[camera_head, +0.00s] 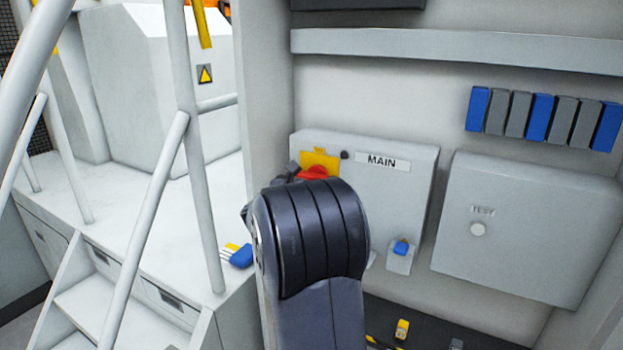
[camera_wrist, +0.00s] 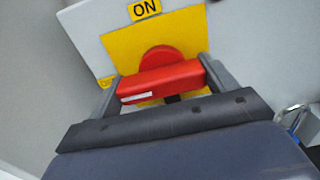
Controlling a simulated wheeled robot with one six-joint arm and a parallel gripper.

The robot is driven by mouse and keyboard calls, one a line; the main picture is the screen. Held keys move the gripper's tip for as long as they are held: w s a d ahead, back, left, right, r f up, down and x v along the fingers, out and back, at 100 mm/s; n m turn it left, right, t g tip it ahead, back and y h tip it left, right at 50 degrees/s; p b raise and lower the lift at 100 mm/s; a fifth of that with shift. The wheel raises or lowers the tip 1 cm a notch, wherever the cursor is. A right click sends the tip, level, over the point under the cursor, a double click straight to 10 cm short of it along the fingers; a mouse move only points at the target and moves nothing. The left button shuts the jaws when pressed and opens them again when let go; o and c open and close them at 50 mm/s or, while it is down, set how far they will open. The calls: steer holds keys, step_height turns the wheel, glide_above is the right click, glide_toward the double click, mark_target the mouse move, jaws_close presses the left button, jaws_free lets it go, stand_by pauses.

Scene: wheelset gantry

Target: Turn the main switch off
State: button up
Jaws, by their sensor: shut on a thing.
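The main switch has a red handle (camera_wrist: 160,82) on a yellow plate (camera_wrist: 125,52), with an ON label (camera_wrist: 144,9) above it in the wrist view. A small yellow label, partly hidden, is at the plate's left corner. My gripper (camera_wrist: 158,72) is shut on the red handle, one finger at each end. The handle lies across the wrist view, slightly tilted, with a white mark near its left end. In the head view, the red handle (camera_head: 312,173) and yellow plate (camera_head: 321,158) show partly behind my arm, on the grey box marked MAIN (camera_head: 412,205).
Blue and grey binders (camera_head: 541,118) stand at upper right. White stair rails (camera_head: 186,130) are on the left.

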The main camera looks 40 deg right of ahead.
steer(key=o, duration=1.3)
steer(key=shift+o, duration=0.2)
steer(key=shift+a, duration=0.1)
steer(key=b+v, duration=0.2)
steer(key=v, duration=0.8)
steer(key=shift+s+a, duration=0.2)
steer(key=shift+a, duration=0.1)
steer(key=p+x, duration=0.2)
steer(key=x, duration=0.8)
steer(key=shift+w+d, duration=0.1)
steer(key=shift+d, duration=0.2)
steer(key=shift+w+d+f, duration=0.15)
steer(key=shift+d, duration=0.05)
steer(key=shift+a+m+b, duration=0.1)
steer(key=shift+m+b, duration=0.55)
steer(key=shift+m, duration=0.65)
